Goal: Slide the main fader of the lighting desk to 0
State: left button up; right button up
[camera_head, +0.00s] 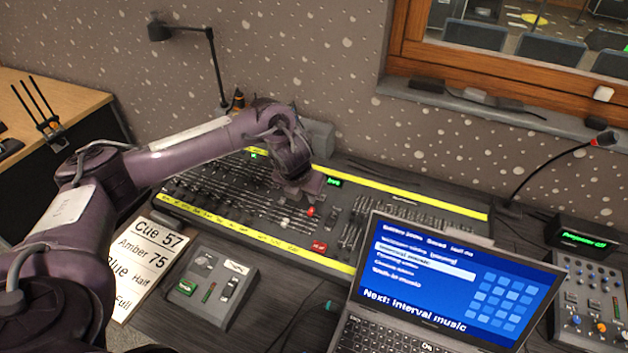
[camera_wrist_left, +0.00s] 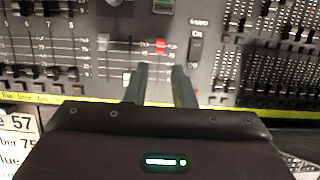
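The lighting desk (camera_head: 400,205) lies across the table, with rows of faders between yellow strips. A red fader cap (camera_head: 311,211) and a pale fader cap (camera_head: 285,223) stand near its middle; I cannot read which is labelled main. In the wrist view the red cap (camera_wrist_left: 160,46) is just beyond my left fingertips, in line with the gap between them, and the pale cap (camera_wrist_left: 103,41) is to its left. My left gripper (camera_wrist_left: 161,70) is open with a narrow, empty gap, over the desk. In the head view its fingertips are mostly hidden. My right gripper is not in view.
A laptop (camera_head: 450,275) stands at the front right of the desk. A small control box (camera_head: 212,285) and a cue card (camera_head: 143,255) lie at the front left. A red button (camera_head: 320,246) is near the desk's front edge. A gooseneck microphone (camera_head: 545,165) stands at right.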

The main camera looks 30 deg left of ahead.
aim_at(310, 212)
pick_arm(q)
jog(key=b+x, duration=0.7)
jog(key=x, duration=0.1)
jog(key=shift+f+b, duration=0.3)
jog(key=shift+b, duration=0.05)
jog(key=c, duration=0.4)
jog(key=shift+c, duration=0.2)
jog(key=shift+s, duration=0.15)
jog(key=shift+s+p, duration=0.6)
jog(key=shift+s, duration=0.5)
jog(key=shift+s+d+f+p, duration=0.15)
jog(key=shift+s+p, duration=0.2)
jog(key=shift+s, duration=0.6)
jog(key=shift+s+f+p, duration=0.1)
jog(key=shift+s+p, duration=0.2)
jog(key=shift+s, duration=0.6)
jog(key=o, duration=0.4)
jog(key=shift+w, duration=0.1)
